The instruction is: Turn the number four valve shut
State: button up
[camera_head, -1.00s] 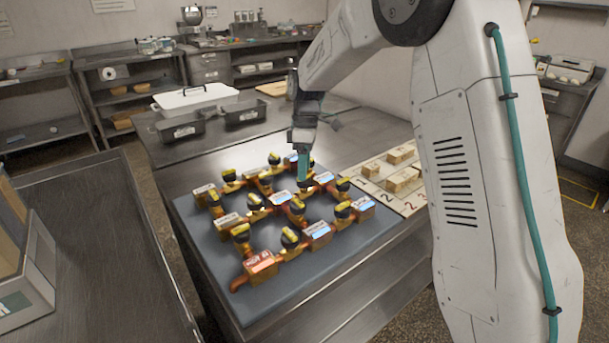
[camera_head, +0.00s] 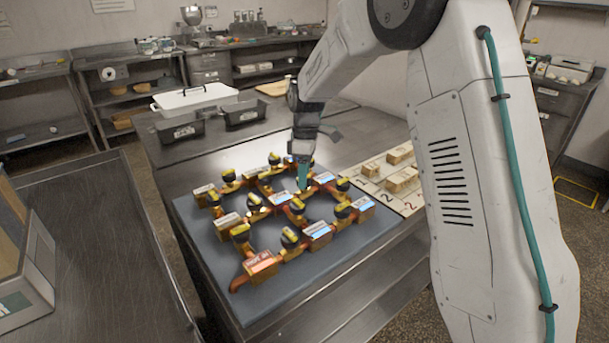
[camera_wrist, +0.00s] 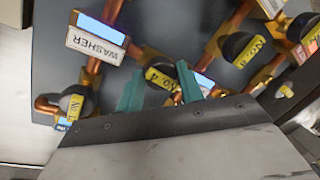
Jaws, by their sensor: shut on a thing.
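The number four valve (camera_wrist: 162,75) shows in the wrist view with a black round knob and a yellow bar reading "No. 4". My gripper (camera_wrist: 160,88) has its two teal fingers on either side of this knob, shut on it. The yellow bar lies roughly along the copper pipe beneath, slightly tilted. In the head view, my gripper (camera_head: 302,184) points down into the far middle part of the valve board (camera_head: 215,262). The held valve is largely hidden there behind the fingers.
Other yellow-barred valves stand close by, including one marked No. 8 (camera_wrist: 243,47) and one at the left (camera_wrist: 72,102). Wooden blocks (camera_head: 402,180) lie on a numbered board to the right. Black bins (camera_head: 182,131) stand behind.

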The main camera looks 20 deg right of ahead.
jog(key=m, duration=0.4)
jog(key=shift+d+m+t+y, duration=0.1)
jog(key=shift+m+t+y, duration=0.2)
jog(key=shift+t, duration=0.1)
jog(key=m, duration=0.4)
jog(key=shift+s+m+t+y, duration=0.1)
jog(key=shift+m+t+y, duration=0.2)
jog(key=shift+t, duration=0.1)
jog(key=m, duration=0.4)
jog(key=shift+r+t, duration=0.1)
jog(key=shift+t, duration=0.3)
jog(key=shift+s+m+t, duration=0.15)
jog(key=shift+m+t, duration=0.25)
jog(key=shift+m, duration=1.8)
jog(key=o, duration=1)
